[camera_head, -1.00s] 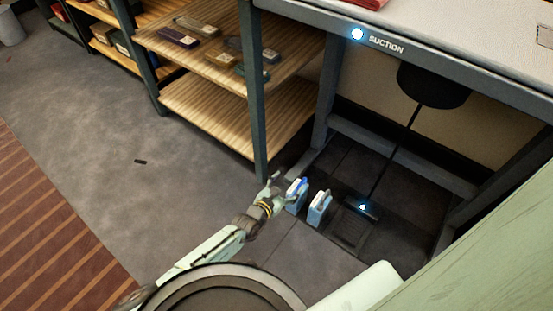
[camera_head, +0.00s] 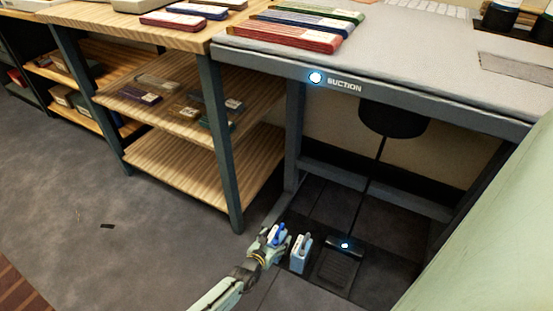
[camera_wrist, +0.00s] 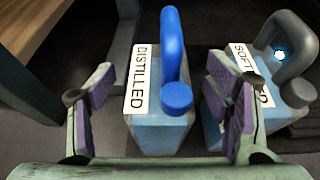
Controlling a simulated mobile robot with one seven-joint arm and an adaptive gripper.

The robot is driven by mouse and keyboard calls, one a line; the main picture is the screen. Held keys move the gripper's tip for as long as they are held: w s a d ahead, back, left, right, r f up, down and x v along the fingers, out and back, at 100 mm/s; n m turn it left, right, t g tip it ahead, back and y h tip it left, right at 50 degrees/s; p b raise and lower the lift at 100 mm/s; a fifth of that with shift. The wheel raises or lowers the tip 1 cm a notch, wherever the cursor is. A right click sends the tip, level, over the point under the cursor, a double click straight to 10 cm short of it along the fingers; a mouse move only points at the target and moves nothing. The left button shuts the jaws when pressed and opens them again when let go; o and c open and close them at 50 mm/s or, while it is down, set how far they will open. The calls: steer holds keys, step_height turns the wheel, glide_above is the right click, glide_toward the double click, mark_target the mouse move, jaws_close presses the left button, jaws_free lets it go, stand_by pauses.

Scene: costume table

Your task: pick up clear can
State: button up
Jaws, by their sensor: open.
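A pale blue can (camera_wrist: 160,128) labelled DISTILLED, with a blue handle and cap, stands upright on the floor under the workbench. It also shows in the head view (camera_head: 277,234), partly hidden by my gripper (camera_head: 270,246). In the wrist view my open gripper (camera_wrist: 162,110) has one purple-padded finger on each side of the DISTILLED can. The right finger overlaps the second can in the picture.
A workbench (camera_head: 420,112) marked SUCTION stands over the cans, its leg (camera_head: 295,140) behind them. A dark pedal (camera_head: 340,265) lies on the floor to their right. A wooden shelf unit (camera_head: 180,168) stands to the left. Grey floor (camera_head: 120,260) at left is mostly clear.

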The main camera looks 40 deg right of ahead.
steer(key=shift+w+d+f, duration=0.3)
steer(key=shift+d, duration=0.3)
jaws_close()
steer(key=shift+w+r, duration=0.1)
steer(key=shift+r, duration=0.05)
stand_by(0.8)
